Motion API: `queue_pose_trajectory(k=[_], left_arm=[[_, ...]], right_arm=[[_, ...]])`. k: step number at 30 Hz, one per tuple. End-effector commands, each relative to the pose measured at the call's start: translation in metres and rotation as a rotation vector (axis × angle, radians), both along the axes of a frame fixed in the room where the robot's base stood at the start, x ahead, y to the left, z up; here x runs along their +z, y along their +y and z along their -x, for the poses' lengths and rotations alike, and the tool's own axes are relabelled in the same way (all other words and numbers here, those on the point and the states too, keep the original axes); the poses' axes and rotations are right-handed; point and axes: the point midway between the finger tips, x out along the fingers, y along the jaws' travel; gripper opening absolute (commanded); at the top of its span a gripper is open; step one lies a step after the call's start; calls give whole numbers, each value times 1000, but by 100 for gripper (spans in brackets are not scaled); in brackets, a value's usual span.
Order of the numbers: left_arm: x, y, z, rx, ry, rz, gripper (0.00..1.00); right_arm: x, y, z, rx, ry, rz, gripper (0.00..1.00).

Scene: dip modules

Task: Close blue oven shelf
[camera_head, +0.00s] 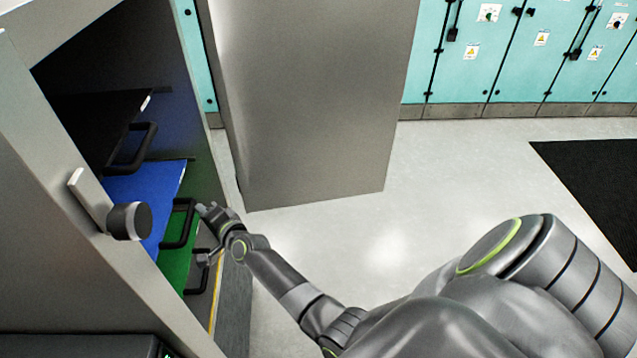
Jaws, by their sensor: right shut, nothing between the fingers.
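The blue oven shelf (148,192) is inside the grey oven cabinet at the left, below a black shelf (95,120) and above a green shelf (174,265). It sticks out toward the cabinet opening. A black handle (184,225) hangs at its front edge, in front of the green shelf. My right gripper (207,212) is shut and empty, just right of that handle. I cannot tell whether it touches the handle. My left gripper is not in view.
A grey cabinet panel with a dark round knob (129,221) stands in the left foreground and hides part of the shelves. A tall grey panel (310,95) stands behind my right gripper. Turquoise cabinets (480,70) line the back. Pale floor is clear at centre right, beside a black mat (598,180).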

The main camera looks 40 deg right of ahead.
Motion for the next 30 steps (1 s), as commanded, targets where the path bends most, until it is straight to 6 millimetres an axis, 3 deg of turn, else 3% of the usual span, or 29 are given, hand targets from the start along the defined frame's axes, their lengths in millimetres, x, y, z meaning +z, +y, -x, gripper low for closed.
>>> queue_pose_trajectory(k=[9,30], left_arm=[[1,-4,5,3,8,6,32],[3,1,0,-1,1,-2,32]], right_arm=[[1,21,-14,1,-1,0,0],[5,23,-16,3,-5,-5,0]])
